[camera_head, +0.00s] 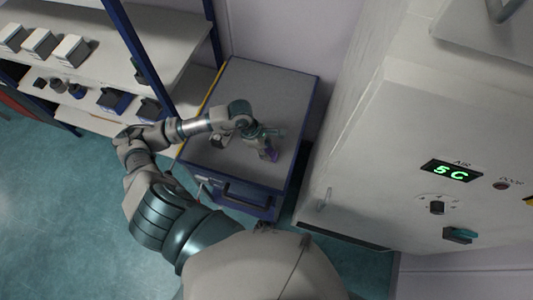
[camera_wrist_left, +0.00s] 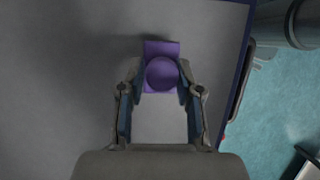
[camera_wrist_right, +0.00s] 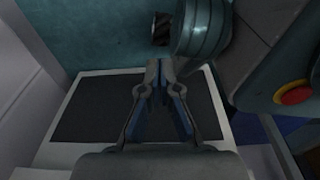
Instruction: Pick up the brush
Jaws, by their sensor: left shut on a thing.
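The brush shows as a purple piece with a round knob on a rectangular part (camera_wrist_left: 161,72) in the left wrist view; its bristles cannot be made out.
The cabinet (camera_head: 290,85) has a blue frame and a front handle. Shelves with boxes (camera_head: 72,51) stand on the left. A large pale machine (camera_head: 400,160) with a green display (camera_head: 451,170) rises close on the right. Free floor (camera_head: 50,190) lies at the left.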

